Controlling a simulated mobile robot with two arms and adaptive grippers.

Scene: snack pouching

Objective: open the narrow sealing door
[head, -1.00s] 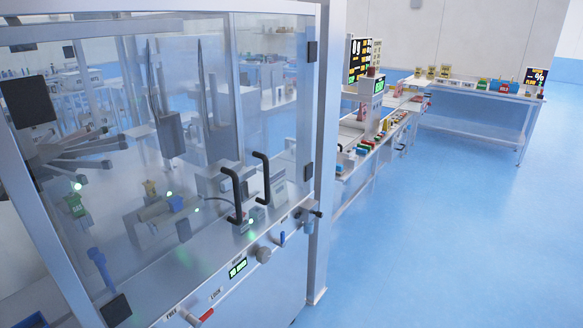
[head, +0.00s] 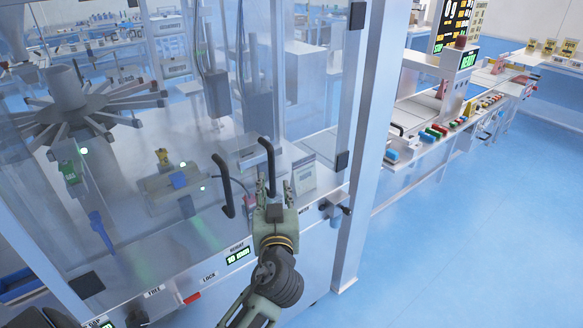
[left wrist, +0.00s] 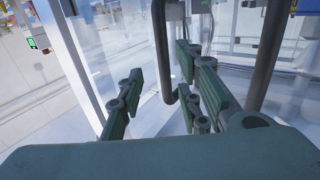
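The narrow sealing door (head: 312,75) is the right-hand clear pane of the machine enclosure and looks shut. Black hinges are on its right edge. Its black bar handle (head: 268,165) stands by its left edge, beside the wide pane's similar handle (head: 228,186). My left gripper (head: 273,187) is open and empty, just in front of the narrow door's handle. In the left wrist view, this handle (left wrist: 160,45) appears between the spread fingers (left wrist: 160,95), seemingly untouched; the other handle (left wrist: 268,55) is to the right, outside them. My right gripper is not in view.
A control strip with a red-tipped lever (head: 193,298) runs below the panes. A bench with coloured items (head: 440,130) stands to the right. Blue floor (head: 470,230) there is clear.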

